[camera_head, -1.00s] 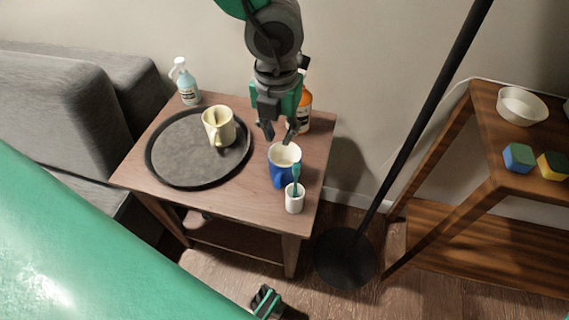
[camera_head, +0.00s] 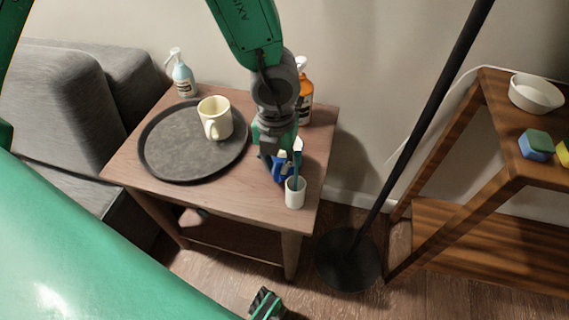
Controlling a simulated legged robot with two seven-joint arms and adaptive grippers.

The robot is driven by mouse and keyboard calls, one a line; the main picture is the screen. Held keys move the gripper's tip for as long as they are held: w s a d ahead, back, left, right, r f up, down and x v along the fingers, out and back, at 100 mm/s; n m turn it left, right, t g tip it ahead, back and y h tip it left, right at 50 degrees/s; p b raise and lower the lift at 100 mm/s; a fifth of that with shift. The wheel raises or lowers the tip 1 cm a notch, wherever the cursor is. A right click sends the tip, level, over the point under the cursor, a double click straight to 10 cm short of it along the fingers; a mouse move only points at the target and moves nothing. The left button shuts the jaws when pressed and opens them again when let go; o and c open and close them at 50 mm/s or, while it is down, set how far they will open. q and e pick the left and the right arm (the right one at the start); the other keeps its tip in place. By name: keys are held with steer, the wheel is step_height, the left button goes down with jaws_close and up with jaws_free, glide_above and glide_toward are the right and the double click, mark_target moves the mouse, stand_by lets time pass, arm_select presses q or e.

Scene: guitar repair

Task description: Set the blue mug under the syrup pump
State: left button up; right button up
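The blue mug (camera_head: 279,172) stands near the right side of the wooden side table, mostly hidden by my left gripper (camera_head: 277,158). A little blue wall and pale rim show below it. My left gripper points down over the mug; its fingertips are hidden, so I cannot tell whether they are open or closed on it. An orange bottle with a white pump top (camera_head: 305,98), likely the syrup pump, stands at the back right corner, partly behind my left arm.
A round dark tray (camera_head: 170,150) holds a cream mug (camera_head: 216,118). A light-blue pump bottle (camera_head: 182,77) stands behind it. A white cup (camera_head: 295,193) with a teal-handled brush stands close by the blue mug. A black pole (camera_head: 405,150) rises right of the wooden table (camera_head: 215,196).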

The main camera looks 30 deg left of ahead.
arm_select(q)
steer(key=shift+f, duration=0.9)
steer(key=shift+r, duration=0.1)
steer(key=shift+c, duration=0.5)
jaws_close()
steer(key=shift+r, duration=0.15)
